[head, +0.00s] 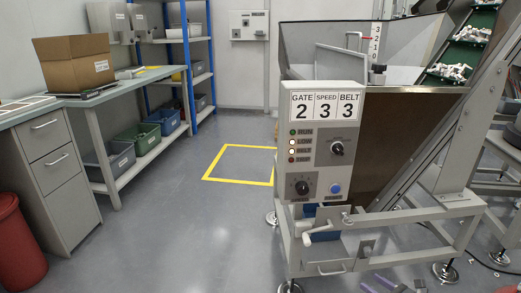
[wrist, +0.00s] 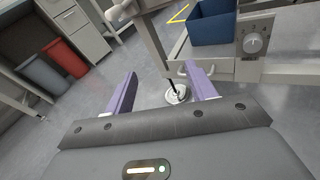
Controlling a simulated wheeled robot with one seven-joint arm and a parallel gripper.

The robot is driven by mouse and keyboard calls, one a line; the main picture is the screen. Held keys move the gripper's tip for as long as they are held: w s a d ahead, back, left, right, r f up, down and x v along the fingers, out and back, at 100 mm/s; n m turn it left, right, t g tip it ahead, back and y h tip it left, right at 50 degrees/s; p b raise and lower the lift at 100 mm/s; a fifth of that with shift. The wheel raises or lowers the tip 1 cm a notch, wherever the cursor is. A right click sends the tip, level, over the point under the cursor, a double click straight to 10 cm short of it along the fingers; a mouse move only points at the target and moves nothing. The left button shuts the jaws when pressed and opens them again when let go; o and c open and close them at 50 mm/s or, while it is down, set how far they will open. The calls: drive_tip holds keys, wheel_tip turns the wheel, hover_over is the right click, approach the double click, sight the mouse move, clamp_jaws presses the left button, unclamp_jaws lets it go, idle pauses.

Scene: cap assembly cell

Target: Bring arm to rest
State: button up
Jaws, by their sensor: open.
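My gripper (wrist: 161,92) shows in the wrist view with its two purple fingers spread apart. Nothing is between the fingers. Beyond them are the grey floor and a levelling foot (wrist: 175,95) of the machine frame.
The feeder machine's control panel (head: 325,145), reading gate 2, speed 3, belt 3, stands right of centre. A workbench (head: 120,85) with a cardboard box (head: 75,62) and a red bin (head: 18,245) are at left. A yellow floor square (head: 240,165) lies on clear floor.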

drive_tip(key=s+a+r+n+g, duration=0.3)
drive_tip(key=a+r+n+g, duration=0.3)
drive_tip(key=a+r+n, duration=0.3)
drive_tip(key=s+a+r+n+g, duration=0.3)
drive_tip(key=a+r+n+g, duration=0.3)
drive_tip(key=a+r+n, duration=0.4)
drive_tip(key=s+a+r+n+t+h, duration=0.1)
drive_tip(key=s+a+r+n+h, duration=0.2)
drive_tip(key=s, duration=0.5)
drive_tip(key=s+a+r+n+t+h, duration=0.2)
drive_tip(key=s+r+n+h, duration=0.3)
drive_tip(key=s+r+n, duration=0.3)
drive_tip(key=shift+a+r+n, duration=0.15)
drive_tip(key=shift+a+n, duration=0.25)
drive_tip(key=shift+n, duration=0.6)
drive_tip(key=shift+c, duration=0.5)
